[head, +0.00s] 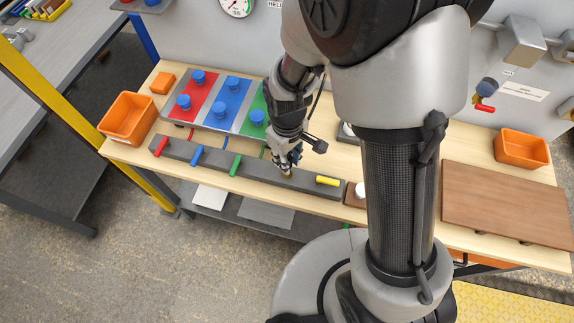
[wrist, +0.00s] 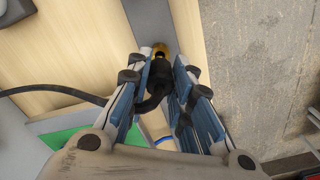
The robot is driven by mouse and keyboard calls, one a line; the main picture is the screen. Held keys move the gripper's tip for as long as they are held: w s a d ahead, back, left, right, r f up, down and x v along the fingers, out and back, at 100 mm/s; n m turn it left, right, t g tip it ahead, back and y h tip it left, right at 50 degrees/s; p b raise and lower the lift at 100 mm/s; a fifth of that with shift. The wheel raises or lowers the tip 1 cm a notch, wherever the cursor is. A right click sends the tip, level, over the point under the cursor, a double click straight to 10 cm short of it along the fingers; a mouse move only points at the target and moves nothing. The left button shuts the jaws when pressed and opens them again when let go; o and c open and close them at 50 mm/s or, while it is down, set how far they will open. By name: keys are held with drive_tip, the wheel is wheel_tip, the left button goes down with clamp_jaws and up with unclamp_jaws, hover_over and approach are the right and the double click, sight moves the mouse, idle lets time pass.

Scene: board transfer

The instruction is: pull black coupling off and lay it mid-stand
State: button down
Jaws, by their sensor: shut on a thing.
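My gripper (head: 287,163) reaches down over the long dark grey stand (head: 258,172), between its green coupling (head: 235,165) and its yellow coupling (head: 328,181). In the wrist view my gripper (wrist: 160,68) is shut on the black coupling (wrist: 158,80), which has a dark hose bending away from it. A brass end (wrist: 160,49) shows at the coupling's far tip, against the grey stand surface. I cannot tell whether the coupling is still seated on brass fixed to the stand. In the head view my fingers hide the black coupling.
Red (head: 161,146) and blue (head: 197,155) couplings sit along the stand's left part. Behind it is a coloured panel (head: 235,120) with several blue knobs. An orange bin (head: 128,118) stands at the left, another (head: 521,148) at the right, near a brown board (head: 508,203).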

drive_tip(key=shift+r, duration=0.1)
drive_tip(key=shift+r+p, duration=1.8)
drive_tip(key=shift+r, duration=0.4)
drive_tip(key=shift+f, duration=0.1)
